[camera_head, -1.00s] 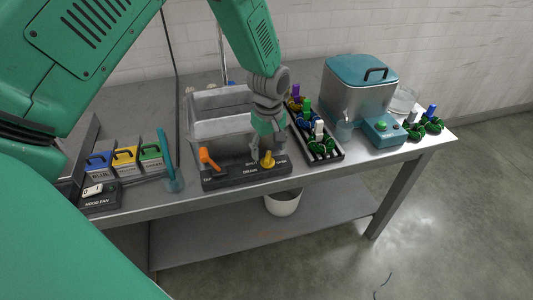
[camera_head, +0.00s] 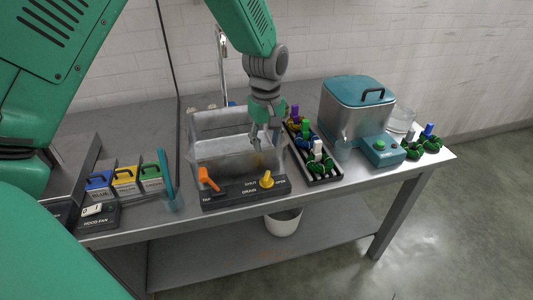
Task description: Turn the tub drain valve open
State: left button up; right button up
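The yellow drain valve knob (camera_head: 267,180) sits on the dark control panel (camera_head: 232,192) at the front of the metal tub (camera_head: 212,150). Labels reading SHUT, DRAIN and OPEN show around it; I cannot tell its exact setting from its small pointer. The orange tap lever (camera_head: 207,179) is on the same panel, to the left. My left gripper (camera_head: 266,144) points down over the tub's right part, behind and above the knob and apart from it. Its fingers are spread with nothing between them. My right gripper is not in view.
A black rack of wool skeins (camera_head: 322,177) stands close right of the tub. Beyond it is a teal-lidded steel pot (camera_head: 356,108). Left are a cup with a teal stick (camera_head: 172,198), dye boxes (camera_head: 124,180) and a hood fan switch (camera_head: 97,215). A white bucket (camera_head: 283,222) is below.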

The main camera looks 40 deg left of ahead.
pick_arm(q)
jog(key=r+m, duration=0.1)
jog(key=m, duration=0.2)
jog(key=m+p, duration=0.1)
jog(key=m, duration=0.4)
send_over(266, 176)
jog(key=f, duration=0.6)
jog(key=shift+d+f, duration=0.1)
jog(key=shift+d, duration=0.15)
jog(key=f, duration=0.6)
jog(key=shift+a+f, duration=0.3)
jog(key=shift+a, duration=0.05)
jog(key=shift+d, duration=0.15)
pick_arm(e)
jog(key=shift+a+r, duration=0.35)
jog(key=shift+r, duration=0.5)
pick_arm(q)
jog(key=shift+d, duration=0.1)
grip_shut()
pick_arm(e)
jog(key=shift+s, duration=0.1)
